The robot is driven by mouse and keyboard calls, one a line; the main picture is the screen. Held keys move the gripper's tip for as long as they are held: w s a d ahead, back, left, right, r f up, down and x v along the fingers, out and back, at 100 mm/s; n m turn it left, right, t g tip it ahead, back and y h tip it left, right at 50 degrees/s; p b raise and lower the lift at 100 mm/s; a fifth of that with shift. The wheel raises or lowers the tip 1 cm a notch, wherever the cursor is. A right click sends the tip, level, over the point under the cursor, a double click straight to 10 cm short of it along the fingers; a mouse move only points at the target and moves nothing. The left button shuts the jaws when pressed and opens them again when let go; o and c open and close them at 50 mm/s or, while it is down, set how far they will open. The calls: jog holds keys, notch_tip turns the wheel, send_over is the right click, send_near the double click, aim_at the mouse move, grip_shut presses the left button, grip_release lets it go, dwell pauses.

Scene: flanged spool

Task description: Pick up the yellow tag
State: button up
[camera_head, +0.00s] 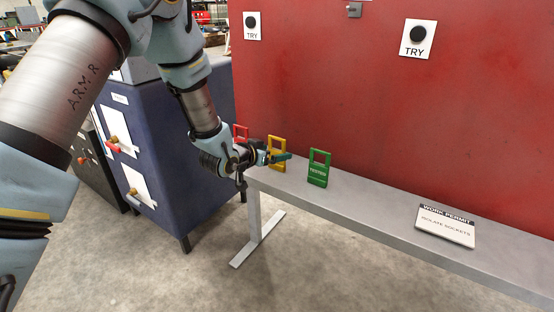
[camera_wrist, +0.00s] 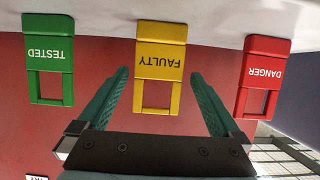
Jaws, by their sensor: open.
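The yellow tag (camera_head: 277,149) stands upright on the grey bench, between a red tag and a green tag. It is partly hidden by my gripper in the head view. In the wrist view the yellow tag (camera_wrist: 161,62) reads FAULTY and appears upside down, with its open loop towards my gripper. My gripper (camera_head: 277,158) is at the yellow tag's front. In the wrist view my gripper (camera_wrist: 160,82) is open, with one green finger on each side of the yellow tag's loop. A gap shows between each finger and the tag, and nothing is held.
The green TESTED tag (camera_head: 318,168) and the red DANGER tag (camera_wrist: 262,77) stand on either side, near the fingers. A work permit sign (camera_head: 446,226) lies farther right on the bench (camera_head: 370,205). A red panel (camera_head: 330,80) rises behind. A blue cabinet (camera_head: 170,150) stands left.

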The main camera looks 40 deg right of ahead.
jog(key=x, duration=0.5)
jog(key=shift+s+d, duration=0.1)
jog(key=shift+r, duration=0.1)
jog(key=c, duration=1.3)
jog(key=shift+o, duration=0.2)
